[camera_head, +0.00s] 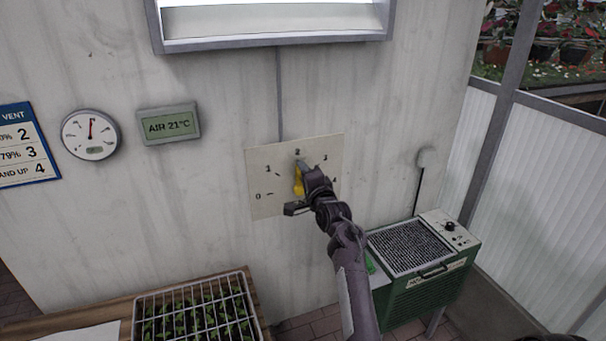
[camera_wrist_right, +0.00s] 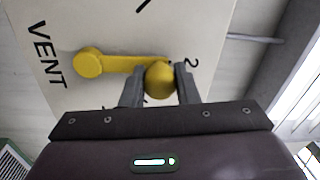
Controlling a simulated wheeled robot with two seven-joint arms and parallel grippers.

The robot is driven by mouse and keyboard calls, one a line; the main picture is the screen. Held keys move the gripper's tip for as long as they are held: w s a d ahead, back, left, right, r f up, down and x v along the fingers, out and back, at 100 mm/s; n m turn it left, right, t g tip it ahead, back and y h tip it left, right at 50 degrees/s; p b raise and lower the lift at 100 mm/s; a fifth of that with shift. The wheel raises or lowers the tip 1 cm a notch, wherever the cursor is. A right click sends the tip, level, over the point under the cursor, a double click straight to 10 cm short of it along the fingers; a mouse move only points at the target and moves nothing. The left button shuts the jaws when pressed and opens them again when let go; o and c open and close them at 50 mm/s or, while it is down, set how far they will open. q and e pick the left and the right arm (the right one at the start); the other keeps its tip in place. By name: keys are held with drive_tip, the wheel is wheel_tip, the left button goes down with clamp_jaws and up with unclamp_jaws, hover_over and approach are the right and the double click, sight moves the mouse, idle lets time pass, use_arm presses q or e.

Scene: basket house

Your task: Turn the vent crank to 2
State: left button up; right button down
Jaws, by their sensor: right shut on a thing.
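The yellow vent crank (camera_head: 298,184) is on a pale dial plate (camera_head: 262,160) on the wall, marked 0 to 4. In the head view it points up towards the 2 at the plate's top; my gripper partly covers it. In the right wrist view the crank (camera_wrist_right: 120,64) runs from its round hub to a ball knob (camera_wrist_right: 160,79) beside the printed 2. My right gripper (camera_head: 304,168) is shut on the knob, with one finger on each side of it in the wrist view (camera_wrist_right: 159,86). My left gripper is out of view.
A round gauge (camera_head: 90,135) and a display (camera_head: 169,125) reading AIR 21°C hang left of the plate, beside a blue-headed VENT chart (camera_head: 24,150). A seedling tray (camera_head: 195,308) is below left. A green heater (camera_head: 425,280) stands below right, near my right arm.

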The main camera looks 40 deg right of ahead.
drive_tip(key=c, duration=1.1)
unclamp_jaws()
drive_tip(key=shift+d, duration=0.2)
drive_tip(key=shift+s+a, duration=0.1)
drive_tip(key=shift+s+a+f, duration=0.1)
drive_tip(key=shift+s+f, duration=0.05)
drive_tip(key=shift+s, duration=0.05)
drive_tip(key=shift+b+v, duration=1.2)
drive_tip(key=shift+v, duration=2.4)
